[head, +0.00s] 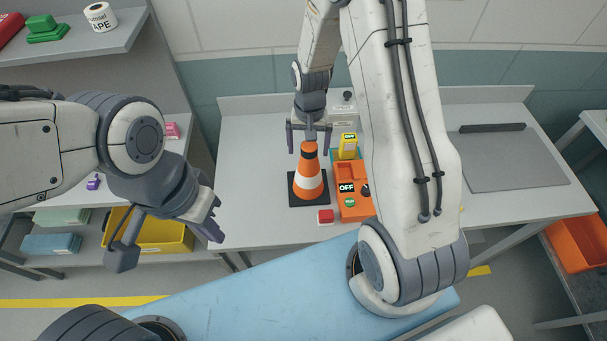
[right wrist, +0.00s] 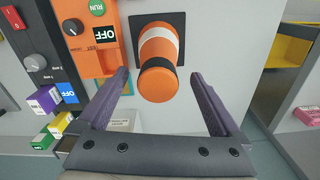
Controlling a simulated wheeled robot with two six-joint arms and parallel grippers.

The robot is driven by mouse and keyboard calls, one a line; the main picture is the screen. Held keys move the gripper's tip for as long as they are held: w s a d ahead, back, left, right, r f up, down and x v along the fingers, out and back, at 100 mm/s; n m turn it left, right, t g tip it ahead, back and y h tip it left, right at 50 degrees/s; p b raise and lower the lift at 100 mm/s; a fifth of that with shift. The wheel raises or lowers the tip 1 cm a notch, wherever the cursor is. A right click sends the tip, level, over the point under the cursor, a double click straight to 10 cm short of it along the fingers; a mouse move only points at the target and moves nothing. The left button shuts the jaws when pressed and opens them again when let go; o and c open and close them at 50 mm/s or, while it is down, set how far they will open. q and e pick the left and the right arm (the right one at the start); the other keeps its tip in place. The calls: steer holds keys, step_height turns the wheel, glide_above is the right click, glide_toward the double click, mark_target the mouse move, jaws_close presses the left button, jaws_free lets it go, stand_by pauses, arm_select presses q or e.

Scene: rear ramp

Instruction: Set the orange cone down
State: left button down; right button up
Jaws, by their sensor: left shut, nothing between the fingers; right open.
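The orange cone (head: 308,183) has a white band, a dark top band and a black square base. It stands upright on the grey bench, and its base looks flat on the top. My right gripper (head: 309,143) is open right over the cone's tip. In the right wrist view the cone (right wrist: 158,78) shows between the spread fingers of my right gripper (right wrist: 160,75), with a gap on each side. My left gripper (head: 168,242) is shut and empty, well left of the cone, in front of the shelf.
An orange control box (head: 352,205) with OFF and RUN labels stands close right of the cone. A small red block (head: 325,216) lies in front of it. A yellow bin (head: 160,235) is on the left shelf. The bench left of the cone is clear.

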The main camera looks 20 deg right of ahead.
mark_target(309, 169)
steer(key=shift+w+d+f+p, duration=0.1)
steer(key=shift+f+p, duration=0.35)
steer(key=shift+f, duration=1.1)
jaws_close()
steer(key=shift+r, duration=0.2)
